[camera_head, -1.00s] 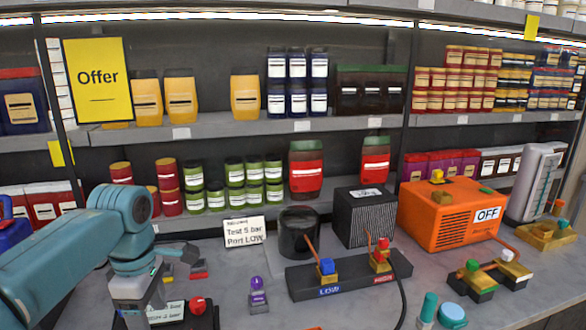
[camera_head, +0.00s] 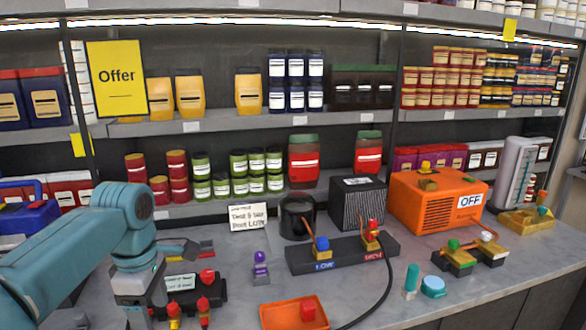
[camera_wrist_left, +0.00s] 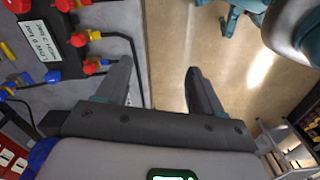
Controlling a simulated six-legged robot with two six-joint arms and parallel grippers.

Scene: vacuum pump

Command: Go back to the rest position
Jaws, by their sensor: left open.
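My left gripper (camera_head: 138,318) is low at the left of the head view, near the front of the counter. In the left wrist view its two fingers (camera_wrist_left: 158,85) are wide apart with nothing between them. The fingers straddle the line of the counter's edge, with floor beyond. A black block with a label and red and yellow knobs (camera_head: 190,290) stands right beside the gripper; a similar labelled block (camera_wrist_left: 35,45) shows at the wrist view's upper left. My right gripper does not show in either view.
The grey counter holds a dark LOW/HIGH manifold (camera_head: 340,254), an orange pump (camera_head: 432,203) marked OFF, a purple-topped part (camera_head: 260,268) and an orange tray (camera_head: 270,317) with a red part. Shelves of jars stand behind. Open floor (camera_wrist_left: 235,95) lies beside the counter.

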